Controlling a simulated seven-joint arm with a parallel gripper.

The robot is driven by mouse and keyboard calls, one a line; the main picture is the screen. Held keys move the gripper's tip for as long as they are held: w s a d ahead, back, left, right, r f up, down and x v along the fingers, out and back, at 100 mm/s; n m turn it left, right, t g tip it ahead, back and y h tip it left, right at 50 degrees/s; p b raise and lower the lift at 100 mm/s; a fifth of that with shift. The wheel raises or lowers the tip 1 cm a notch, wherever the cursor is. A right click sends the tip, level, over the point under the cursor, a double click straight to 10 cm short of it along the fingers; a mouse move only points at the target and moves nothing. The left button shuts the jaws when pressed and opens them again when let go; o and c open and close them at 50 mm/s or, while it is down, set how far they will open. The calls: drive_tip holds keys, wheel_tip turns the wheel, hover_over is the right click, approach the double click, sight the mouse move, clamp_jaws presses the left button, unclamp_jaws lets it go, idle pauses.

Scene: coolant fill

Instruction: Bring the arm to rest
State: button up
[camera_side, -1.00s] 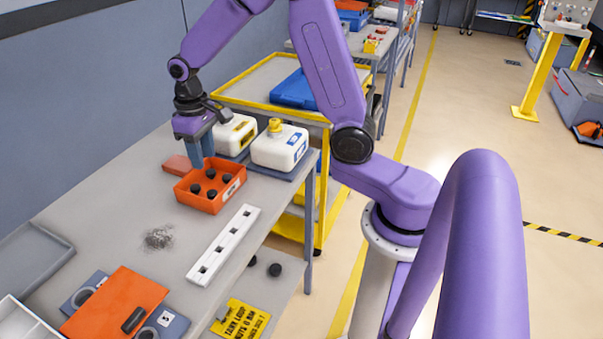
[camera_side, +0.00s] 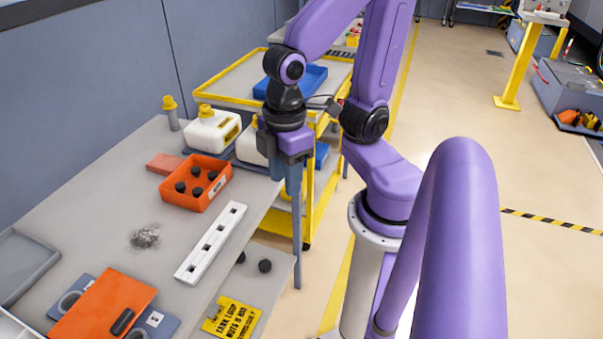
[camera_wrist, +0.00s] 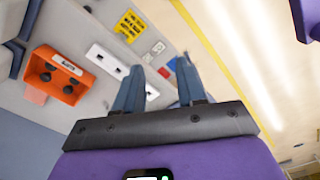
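My gripper (camera_side: 291,180) hangs with its fingers pointing down at the right edge of the grey table (camera_side: 105,205), in front of a white jug that it partly hides. In the wrist view my gripper (camera_wrist: 160,66) has its two blue-grey fingers apart, with nothing held between them. My purple arm is bent above the yellow-framed cart. The orange bin (camera_side: 205,200) with several black knobs in it stands on the table to the left of the gripper, clear of it. The bin also shows in the wrist view (camera_wrist: 75,62).
A white strip with square holes (camera_side: 211,243) lies by the table edge. A white jug (camera_side: 213,131) and a yellow-capped bottle (camera_side: 171,113) stand behind the bin. The yellow cart (camera_side: 318,205) is close behind my gripper. A yellow sign (camera_side: 231,317) sits lower down. Open floor lies right.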

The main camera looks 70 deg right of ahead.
drive_tip(key=s, duration=0.1)
drive_tip(key=s+d+n, duration=0.1)
drive_tip(key=shift+s, duration=0.4)
